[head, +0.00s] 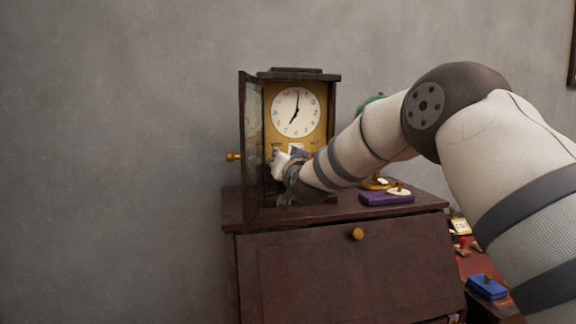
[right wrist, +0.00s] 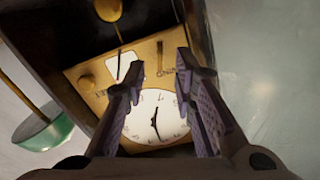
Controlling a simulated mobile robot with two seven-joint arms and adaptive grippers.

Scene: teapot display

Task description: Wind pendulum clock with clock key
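The pendulum clock (head: 299,75) stands on a dark wooden cabinet, with its glass door (head: 254,140) swung open at the left. Its white dial (head: 295,112) sits on a gold plate. My right gripper (head: 279,160) reaches into the case below the dial. In the right wrist view the dial (right wrist: 153,115) appears upside down, between the spread fingers of my right gripper (right wrist: 161,60). A dark narrow bar or slot (right wrist: 160,55) shows between the fingertips; I cannot tell whether it is the clock key. The fingers do not visibly close on anything. My left gripper is out of view.
A purple box (head: 387,198) with a pale item on it lies on the cabinet top (head: 345,209), right of the clock. A green lamp (right wrist: 45,134) stands close beside the case. A blue box (head: 487,287) sits on a lower surface at right.

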